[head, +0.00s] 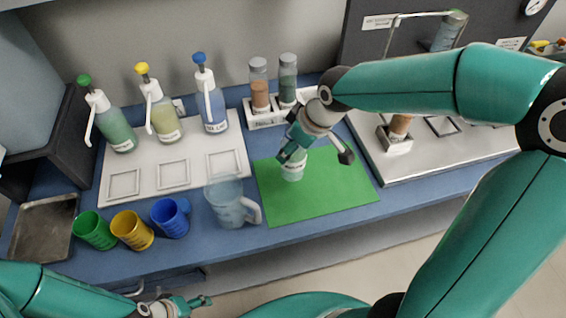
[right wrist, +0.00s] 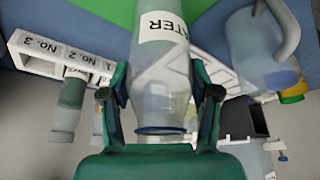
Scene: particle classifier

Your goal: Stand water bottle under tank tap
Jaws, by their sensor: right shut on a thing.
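The water bottle (head: 293,171) is clear with a white label, on or just above the green mat (head: 325,197). In the right wrist view, the bottle (right wrist: 161,88) shows part of the word WATER and a dark blue rim. My right gripper (head: 298,147) is shut around it, hiding its upper part in the head view. A large grey-blue box (head: 35,60) on a black stand at the far left may be the tank; no tap can be made out. My left gripper (head: 190,303) is low at the bottom edge, away from the bottle; its opening is unclear.
A clear jug (head: 229,203) stands just left of the mat. Green (head: 95,230), yellow (head: 132,230) and blue (head: 171,217) mugs stand along the front edge. Pump bottles stand on a white tray (head: 147,192). A rack (head: 265,117) holds two capped tubes behind the mat.

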